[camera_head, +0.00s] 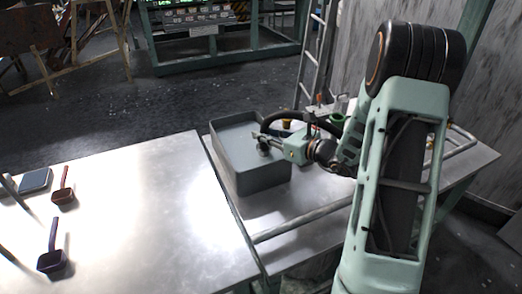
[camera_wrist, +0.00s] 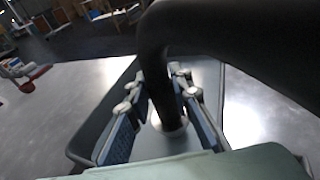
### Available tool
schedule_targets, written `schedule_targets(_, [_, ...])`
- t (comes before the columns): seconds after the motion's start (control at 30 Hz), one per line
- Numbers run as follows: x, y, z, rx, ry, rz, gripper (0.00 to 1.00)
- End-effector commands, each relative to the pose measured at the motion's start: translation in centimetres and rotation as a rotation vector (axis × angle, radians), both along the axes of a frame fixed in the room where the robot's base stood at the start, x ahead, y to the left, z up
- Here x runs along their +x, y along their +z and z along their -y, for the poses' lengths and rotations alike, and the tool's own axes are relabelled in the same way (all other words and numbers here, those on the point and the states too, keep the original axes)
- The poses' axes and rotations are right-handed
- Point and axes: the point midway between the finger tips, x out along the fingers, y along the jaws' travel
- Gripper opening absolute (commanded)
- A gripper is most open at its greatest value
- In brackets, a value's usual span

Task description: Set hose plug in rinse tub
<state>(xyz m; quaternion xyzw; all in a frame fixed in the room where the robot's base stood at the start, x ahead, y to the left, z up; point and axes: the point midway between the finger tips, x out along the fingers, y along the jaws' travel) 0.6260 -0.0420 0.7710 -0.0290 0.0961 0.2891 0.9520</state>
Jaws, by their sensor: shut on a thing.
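The rinse tub (camera_head: 262,180) is a dark grey open box on the metal bench, left of my arm. My gripper (camera_head: 264,143) reaches in from the right, over the tub's inside. The hose plug (camera_head: 290,115) looks like a thick black bent hose, arching from my fingertips back over my gripper. In the wrist view my gripper (camera_wrist: 170,100) is shut on the hose plug (camera_wrist: 165,60), whose lower end with a metal ring points down between the fingers. The tub's wall (camera_wrist: 82,140) shows on both sides below. Whether that end touches the tub floor cannot be told.
Small red, yellow and green items stand behind my gripper on the bench. On the left table (camera_head: 130,215) lie a dark red scoop-like tool (camera_head: 62,194), a darker one (camera_head: 51,258) and a flat grey pad (camera_head: 35,181). The table's middle is clear. A ladder (camera_head: 315,60) stands behind.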

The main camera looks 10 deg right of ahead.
Motion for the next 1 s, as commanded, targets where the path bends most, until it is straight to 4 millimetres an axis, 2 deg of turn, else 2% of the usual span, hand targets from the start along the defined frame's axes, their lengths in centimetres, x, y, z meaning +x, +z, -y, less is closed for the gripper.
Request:
schedule_targets(0.17, [0.0,-1.4,0.0,0.001,0.000,0.000,0.00])
schedule_targets(0.33, [0.0,-4.0,0.0,0.002,0.000,0.000,0.00])
schedule_targets(0.77, [0.1,-4.6,0.0,0.000,0.000,0.004,0.00])
schedule_targets(0.8, [0.0,-4.5,0.0,0.000,0.000,0.001,0.24])
schedule_targets(0.83, [0.0,-4.5,0.0,0.000,0.000,0.001,0.27])
schedule_targets(1.0, [0.0,-4.5,0.0,0.000,0.000,0.001,0.27])
